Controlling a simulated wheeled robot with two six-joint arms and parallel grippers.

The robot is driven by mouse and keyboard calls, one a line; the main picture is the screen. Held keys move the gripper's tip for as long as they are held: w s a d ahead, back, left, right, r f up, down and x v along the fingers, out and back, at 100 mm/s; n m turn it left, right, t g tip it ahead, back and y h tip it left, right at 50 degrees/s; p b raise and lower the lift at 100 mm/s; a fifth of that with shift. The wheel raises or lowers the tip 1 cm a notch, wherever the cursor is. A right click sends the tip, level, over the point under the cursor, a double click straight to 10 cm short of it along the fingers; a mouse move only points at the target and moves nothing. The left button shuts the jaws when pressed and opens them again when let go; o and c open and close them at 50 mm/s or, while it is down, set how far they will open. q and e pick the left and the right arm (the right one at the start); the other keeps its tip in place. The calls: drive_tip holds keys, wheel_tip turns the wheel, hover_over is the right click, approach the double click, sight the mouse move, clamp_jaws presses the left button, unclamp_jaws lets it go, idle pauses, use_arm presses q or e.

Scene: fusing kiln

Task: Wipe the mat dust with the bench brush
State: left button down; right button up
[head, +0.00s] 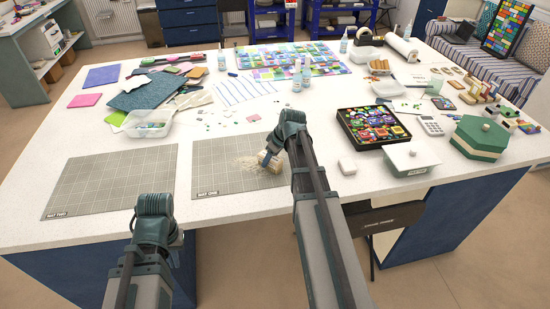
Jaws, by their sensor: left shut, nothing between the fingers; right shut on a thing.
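Two grey gridded mats lie at the table's front left. The mat labelled "MAT ONE" (205,175) is the right one and bears a patch of pale dust (247,164) on its right half. The other mat (100,185), labelled "MAT TWO", looks clear. The brush is low over the right edge of mat one, at the dust; contact is hard to tell. My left gripper (133,226) is shut and empty, near the front edge below mat two.
A clear tub of glass bits (147,123) stands behind the mats. A black tray of coloured glass (374,127), a white lidded box (411,157) and a green hexagonal box (479,137) stand right of my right arm.

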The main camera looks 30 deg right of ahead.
drive_tip(key=shift+a, duration=0.1)
drive_tip(key=shift+w+a+r, duration=0.1)
drive_tip(key=shift+w+a, duration=0.15)
drive_tip(key=shift+a, duration=0.6)
drive_tip(key=shift+w+a, duration=0.25)
drive_tip(key=shift+a, duration=0.55)
drive_tip(key=shift+a, duration=0.1)
drive_tip(key=shift+w+a, duration=0.35)
drive_tip(key=shift+a, duration=0.8)
drive_tip(key=shift+w+a, duration=0.3)
drive_tip(key=shift+a, duration=0.85)
drive_tip(key=shift+w+a, duration=0.35)
drive_tip(key=shift+a, duration=0.8)
drive_tip(key=shift+a, duration=0.1)
drive_tip(key=shift+w+a+f, duration=0.1)
drive_tip(key=shift+w+a, duration=0.1)
drive_tip(key=shift+a, duration=0.6)
drive_tip(key=shift+w+a+f, duration=0.1)
drive_tip(key=shift+w+a, duration=0.1)
drive_tip(key=shift+a, duration=0.6)
drive_tip(key=shift+w, duration=0.15)
